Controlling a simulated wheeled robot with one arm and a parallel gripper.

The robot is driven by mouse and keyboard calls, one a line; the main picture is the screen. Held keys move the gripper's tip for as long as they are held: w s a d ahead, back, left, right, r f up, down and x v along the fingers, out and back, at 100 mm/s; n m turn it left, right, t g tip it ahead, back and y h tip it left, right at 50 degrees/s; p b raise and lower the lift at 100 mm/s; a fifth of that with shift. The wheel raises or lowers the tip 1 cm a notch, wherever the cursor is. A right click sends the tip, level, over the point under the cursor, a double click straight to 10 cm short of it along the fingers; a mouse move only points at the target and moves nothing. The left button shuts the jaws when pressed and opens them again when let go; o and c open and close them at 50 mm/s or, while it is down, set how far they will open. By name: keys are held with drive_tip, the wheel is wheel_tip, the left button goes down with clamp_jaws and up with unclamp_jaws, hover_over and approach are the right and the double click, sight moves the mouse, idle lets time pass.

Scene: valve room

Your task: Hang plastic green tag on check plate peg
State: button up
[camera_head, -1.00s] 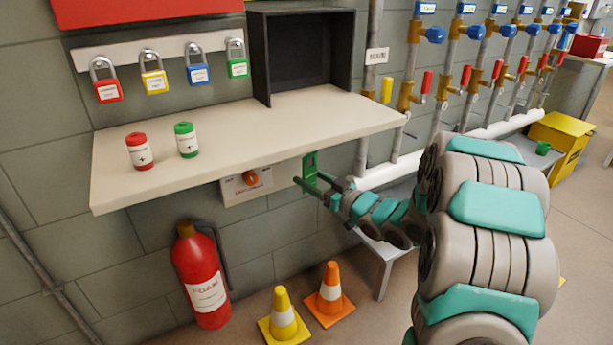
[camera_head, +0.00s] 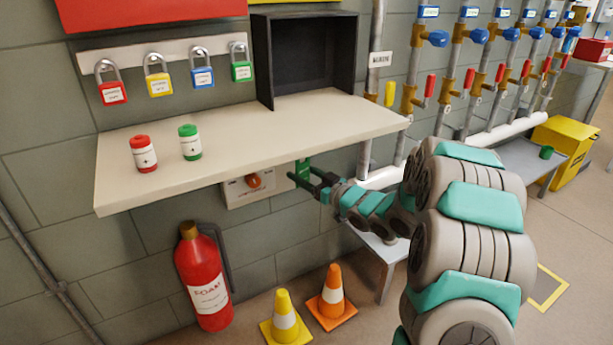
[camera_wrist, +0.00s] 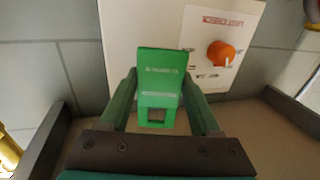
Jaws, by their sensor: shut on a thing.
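The green plastic tag (camera_wrist: 160,78) is between the two fingers of my gripper (camera_wrist: 160,95). It has pale lettering and a square hole at its lower end in the wrist view. In the head view the tag (camera_head: 303,170) shows small below the shelf, at the right side of the white check plate (camera_head: 236,193). The plate (camera_wrist: 120,30) also lies behind the tag in the wrist view. An orange knob (camera_wrist: 220,53) is on a white labelled panel right of the tag. I cannot make out the peg, nor whether the tag touches the plate.
The cream shelf (camera_head: 240,145) overhangs the plate and carries a red and a green canister and a black open box (camera_head: 310,60). A red extinguisher (camera_head: 203,280) and two cones (camera_head: 332,295) stand below. Valve pipes (camera_head: 450,80) are at right.

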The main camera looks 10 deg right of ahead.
sight(287, 165)
drive_tip(key=shift+w+a+f, duration=0.1)
drive_tip(key=shift+w+a, duration=0.15)
drive_tip(key=shift+w, duration=0.55)
drive_tip(key=shift+w+a, duration=0.25)
drive_tip(key=shift+w, duration=0.5)
drive_tip(key=shift+w+a+f+p, duration=0.15)
drive_tip(key=shift+w+f+p, duration=0.2)
drive_tip(key=shift+w, duration=0.1)
drive_tip(key=shift+f, duration=0.1)
